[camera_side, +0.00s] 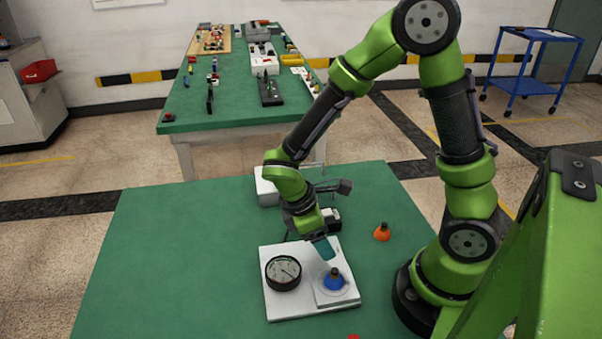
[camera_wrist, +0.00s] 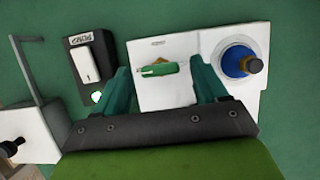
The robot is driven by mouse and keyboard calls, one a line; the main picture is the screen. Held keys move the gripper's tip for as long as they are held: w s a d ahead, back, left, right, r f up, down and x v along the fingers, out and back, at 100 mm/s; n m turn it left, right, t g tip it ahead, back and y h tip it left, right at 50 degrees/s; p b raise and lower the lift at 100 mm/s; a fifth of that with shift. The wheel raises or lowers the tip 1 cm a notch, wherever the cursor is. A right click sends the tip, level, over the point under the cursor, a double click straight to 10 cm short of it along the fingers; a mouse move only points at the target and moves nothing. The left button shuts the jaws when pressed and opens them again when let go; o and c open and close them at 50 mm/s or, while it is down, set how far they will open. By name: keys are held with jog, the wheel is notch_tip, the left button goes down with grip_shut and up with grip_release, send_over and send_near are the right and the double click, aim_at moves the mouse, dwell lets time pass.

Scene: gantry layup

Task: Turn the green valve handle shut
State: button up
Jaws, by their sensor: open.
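The green valve handle (camera_wrist: 158,70) shows in the wrist view as a short green bar on a white plate (camera_wrist: 178,98), lying roughly sideways in the picture with a slight tilt. My gripper (camera_wrist: 161,67) is open, with one teal finger on each side of the handle and a gap to both its ends. I cannot tell its height above the handle. In the side view my gripper (camera_side: 324,249) is over the back of the white plate (camera_side: 287,308). The handle is not visible there, seemingly hidden by my gripper.
The plate also carries a round gauge (camera_side: 283,272) and a blue knob (camera_side: 333,280). A black pump switch box (camera_wrist: 72,48) and a white box with a grey lever (camera_wrist: 35,130) stand close by. An orange knob (camera_side: 382,233) stands right. The mat's left side is clear.

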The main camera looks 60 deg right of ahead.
jog(key=v, duration=1.7)
jog(key=shift+w+f, duration=0.1)
jog(key=shift+w, duration=0.05)
jog(key=s+d+r+m+t+y, duration=0.3)
jog(key=s+r+m+t+y, duration=0.2)
jog(key=m+t, duration=0.5)
jog(key=s+m, duration=0.1)
jog(key=m, duration=0.2)
jog(key=shift+d+r, duration=0.15)
jog(key=shift+d, duration=0.15)
